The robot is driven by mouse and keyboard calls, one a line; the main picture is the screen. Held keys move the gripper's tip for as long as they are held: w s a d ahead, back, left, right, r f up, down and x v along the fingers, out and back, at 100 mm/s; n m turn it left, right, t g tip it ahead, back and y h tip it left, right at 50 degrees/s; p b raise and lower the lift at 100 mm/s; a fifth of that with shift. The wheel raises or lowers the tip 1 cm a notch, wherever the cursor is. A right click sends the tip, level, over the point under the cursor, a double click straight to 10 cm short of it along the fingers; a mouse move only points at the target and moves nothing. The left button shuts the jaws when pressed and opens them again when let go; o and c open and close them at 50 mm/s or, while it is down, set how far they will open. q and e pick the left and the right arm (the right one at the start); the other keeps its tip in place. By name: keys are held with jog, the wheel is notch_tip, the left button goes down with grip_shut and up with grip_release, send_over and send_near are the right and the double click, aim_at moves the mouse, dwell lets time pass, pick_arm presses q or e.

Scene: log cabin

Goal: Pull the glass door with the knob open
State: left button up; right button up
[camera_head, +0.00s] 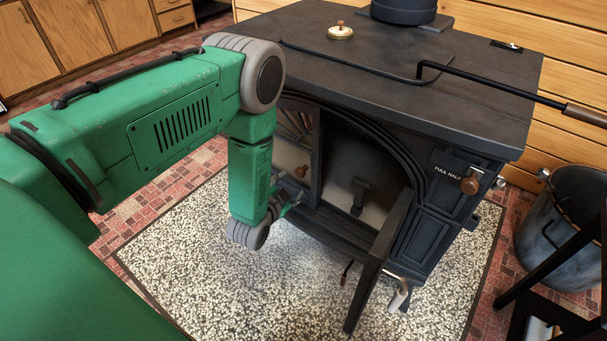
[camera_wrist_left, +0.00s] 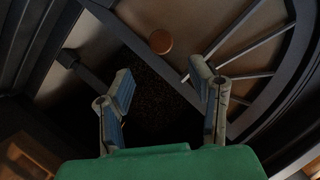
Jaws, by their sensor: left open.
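The black stove (camera_head: 430,85) has a glass door (camera_head: 296,135) with spoke-like bars at its left front. It appears closed. A small round brown knob (camera_head: 302,171) sits low on this door and also shows in the left wrist view (camera_wrist_left: 160,41). My left gripper (camera_head: 290,203) is just in front of the stove, close to the knob. In the left wrist view its two fingers (camera_wrist_left: 164,85) are spread and empty, and the knob is beyond the tips, apart from them. The right gripper is in neither view.
The stove's right door (camera_head: 378,260) stands swung outward, leaving a dark opening (camera_head: 365,165). Another brown knob (camera_head: 470,185) is on the stove's right side. A poker (camera_head: 490,83) lies across the top. A metal bucket (camera_head: 560,230) stands at right. The speckled mat (camera_head: 210,270) is clear at left.

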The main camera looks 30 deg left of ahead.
aim_at(299, 175)
pick_arm(q)
jog(key=b+x, duration=0.1)
jog(key=x, duration=0.4)
jog(key=b+x, duration=0.1)
jog(key=x, duration=0.2)
jog(key=shift+s+a+f+b, duration=0.15)
jog(key=shift+a+f+b, duration=0.05)
jog(key=shift+a+b, duration=0.15)
jog(key=shift+w+d, duration=0.15)
jog(key=shift+w, duration=0.35)
grip_shut()
